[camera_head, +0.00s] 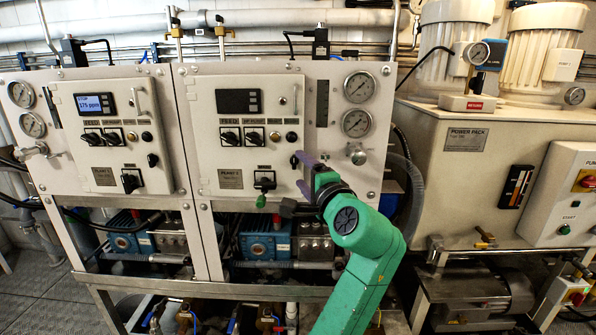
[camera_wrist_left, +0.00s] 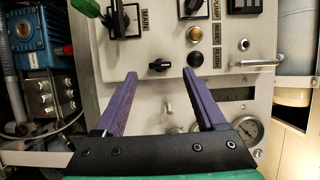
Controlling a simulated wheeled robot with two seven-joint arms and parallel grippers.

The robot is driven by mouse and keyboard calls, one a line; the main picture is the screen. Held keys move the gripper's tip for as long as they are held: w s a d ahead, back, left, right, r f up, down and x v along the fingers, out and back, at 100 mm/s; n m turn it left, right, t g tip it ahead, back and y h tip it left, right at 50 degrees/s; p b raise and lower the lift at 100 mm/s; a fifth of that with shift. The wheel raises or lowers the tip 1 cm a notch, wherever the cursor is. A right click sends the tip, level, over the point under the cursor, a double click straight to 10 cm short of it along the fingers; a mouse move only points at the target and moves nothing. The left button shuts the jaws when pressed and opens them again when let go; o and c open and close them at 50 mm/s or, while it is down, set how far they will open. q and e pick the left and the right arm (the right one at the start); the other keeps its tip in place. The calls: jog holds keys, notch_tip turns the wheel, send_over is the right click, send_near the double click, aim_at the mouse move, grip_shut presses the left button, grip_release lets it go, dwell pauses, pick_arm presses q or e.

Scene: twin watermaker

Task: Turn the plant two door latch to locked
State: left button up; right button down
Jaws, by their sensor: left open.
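The plant two door (camera_head: 236,135) is the panel left of my gripper in the head view. Its black latch knob (camera_wrist_left: 159,65) shows in the wrist view, lying lengthwise across the picture near the door's edge. My left gripper (camera_head: 299,172) is at the door's right edge, with its purple fingers spread. In the wrist view the open jaws (camera_wrist_left: 160,75) point at the knob, which sits between and slightly beyond the fingertips; I cannot tell whether they touch it. In the head view the gripper hides the knob. My right gripper is not in view.
Gauges (camera_head: 357,123) and a valve knob (camera_head: 357,154) are right of the door. The plant one panel (camera_head: 103,130) stands to the left.

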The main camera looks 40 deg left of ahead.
pick_arm(q)
jog(key=b+v, duration=0.2)
jog(key=v, duration=0.9)
